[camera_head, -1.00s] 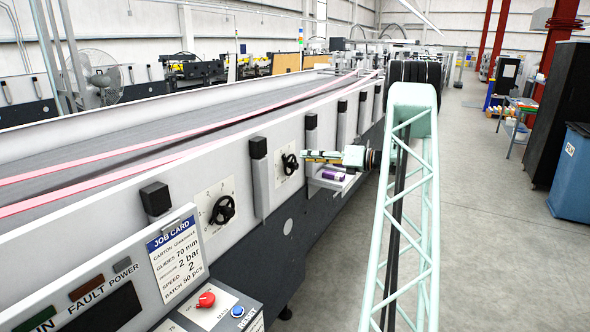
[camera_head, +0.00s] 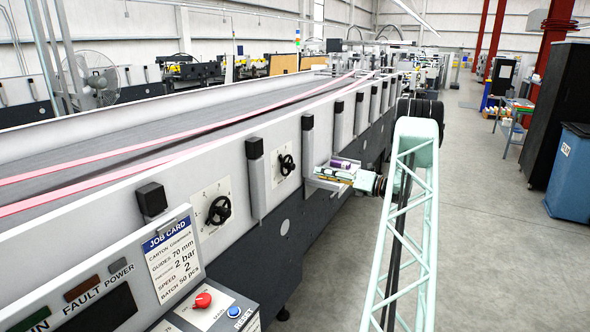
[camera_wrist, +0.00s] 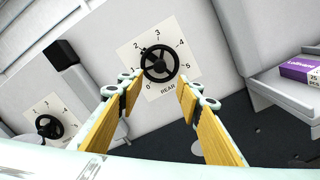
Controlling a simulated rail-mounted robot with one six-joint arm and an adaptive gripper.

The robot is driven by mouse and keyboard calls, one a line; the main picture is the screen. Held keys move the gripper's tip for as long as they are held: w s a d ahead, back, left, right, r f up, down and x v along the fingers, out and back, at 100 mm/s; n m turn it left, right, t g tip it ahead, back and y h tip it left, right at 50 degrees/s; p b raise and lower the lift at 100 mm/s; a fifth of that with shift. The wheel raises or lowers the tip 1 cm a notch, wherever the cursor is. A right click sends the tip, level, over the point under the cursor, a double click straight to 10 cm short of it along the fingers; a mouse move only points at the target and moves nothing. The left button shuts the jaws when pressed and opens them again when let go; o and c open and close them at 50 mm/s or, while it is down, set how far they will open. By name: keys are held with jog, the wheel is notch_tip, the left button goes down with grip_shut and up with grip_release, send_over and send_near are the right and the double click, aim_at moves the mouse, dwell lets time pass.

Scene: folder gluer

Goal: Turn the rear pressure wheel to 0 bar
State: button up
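The rear pressure wheel (camera_wrist: 160,62) is a black handwheel on a white plate (camera_wrist: 187,35) marked 0 to 5 and REAR. In the wrist view a small part of the wheel points up and left, close to the 2, but the exact reading is too small to tell. The rear wheel (camera_head: 286,165) also shows in the head view, on the machine's side. My gripper (camera_wrist: 158,86) is open and empty, with its yellow-padded fingers below and to either side of the wheel, apart from it. In the head view my gripper (camera_head: 334,175) is right of the wheel.
A second black wheel (camera_head: 219,210) sits nearer on the same panel; it also shows in the wrist view (camera_wrist: 49,126). A small shelf (camera_wrist: 268,88) with a purple box (camera_wrist: 300,71) juts out right of the rear wheel. Black-capped posts (camera_head: 255,180) flank the wheels.

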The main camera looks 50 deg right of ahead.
aim_at(294, 167)
jog(key=shift+w, duration=0.2)
jog(key=shift+w+a, duration=0.3)
jog(key=shift+w, duration=1.9)
jog(key=shift+w+a, duration=0.25)
jog(key=shift+w, duration=2)
jog(key=shift+w+a, duration=0.3)
jog(key=shift+w, duration=1.9)
jog(key=c, duration=0.9)
